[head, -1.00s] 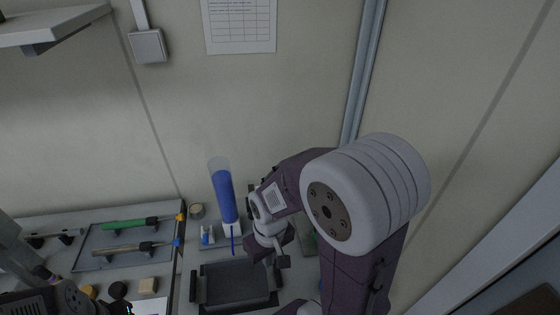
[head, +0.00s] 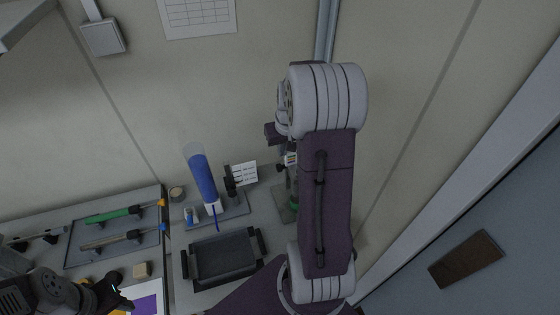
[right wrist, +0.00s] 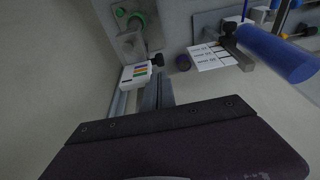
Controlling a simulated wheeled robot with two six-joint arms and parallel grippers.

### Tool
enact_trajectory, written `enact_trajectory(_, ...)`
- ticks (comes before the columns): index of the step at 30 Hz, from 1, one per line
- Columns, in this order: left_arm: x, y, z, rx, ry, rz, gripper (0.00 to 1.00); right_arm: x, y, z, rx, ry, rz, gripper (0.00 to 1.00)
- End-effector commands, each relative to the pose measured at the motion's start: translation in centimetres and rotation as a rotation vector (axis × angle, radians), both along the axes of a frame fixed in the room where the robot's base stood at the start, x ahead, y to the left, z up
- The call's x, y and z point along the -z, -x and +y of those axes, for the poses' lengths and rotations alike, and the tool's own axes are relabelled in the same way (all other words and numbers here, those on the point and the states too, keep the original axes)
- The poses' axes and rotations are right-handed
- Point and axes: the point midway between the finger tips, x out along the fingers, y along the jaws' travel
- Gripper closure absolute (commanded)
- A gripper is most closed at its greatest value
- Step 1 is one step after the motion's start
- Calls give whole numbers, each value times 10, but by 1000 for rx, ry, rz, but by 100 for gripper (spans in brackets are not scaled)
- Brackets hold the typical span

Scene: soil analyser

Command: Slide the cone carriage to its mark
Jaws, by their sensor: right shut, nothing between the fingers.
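The cone carriage (right wrist: 137,76), a white block with coloured bands and a dark knob beside it, sits on a grey metal rail (right wrist: 150,97) in the right wrist view. In the head view the carriage (head: 290,159) shows small, partly hidden by my right arm. My right gripper (head: 275,134) is shut and empty, close to the carriage; contact cannot be made out. My left gripper (head: 112,284) is over the bench at the lower left; its jaws are unclear. The mark cannot be made out.
A blue-filled cylinder (head: 203,181) stands beside a white printed card (head: 242,173). A black tray (head: 223,270) lies in front. Green and brown tools lie on a grey mat (head: 77,258) at left. The wall is close behind the bench.

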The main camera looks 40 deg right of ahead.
Motion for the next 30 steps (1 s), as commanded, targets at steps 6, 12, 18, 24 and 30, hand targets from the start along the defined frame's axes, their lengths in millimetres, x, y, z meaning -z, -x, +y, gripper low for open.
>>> enact_trajectory(6,-4,0,0,0,0,0,64,46,-11,-4,-1,-4,4,100)
enact_trajectory(12,-9,0,0,0,0,0,64,74,-19,-7,0,-2,2,100)
enact_trajectory(18,-10,0,0,0,0,0,64,85,-21,-8,-1,1,-1,100)
enact_trajectory(24,-10,0,0,0,0,0,64,85,-22,-8,-1,1,-1,100)
enact_trajectory(30,1,0,0,0,0,0,64,98,-21,-8,-1,0,0,100)
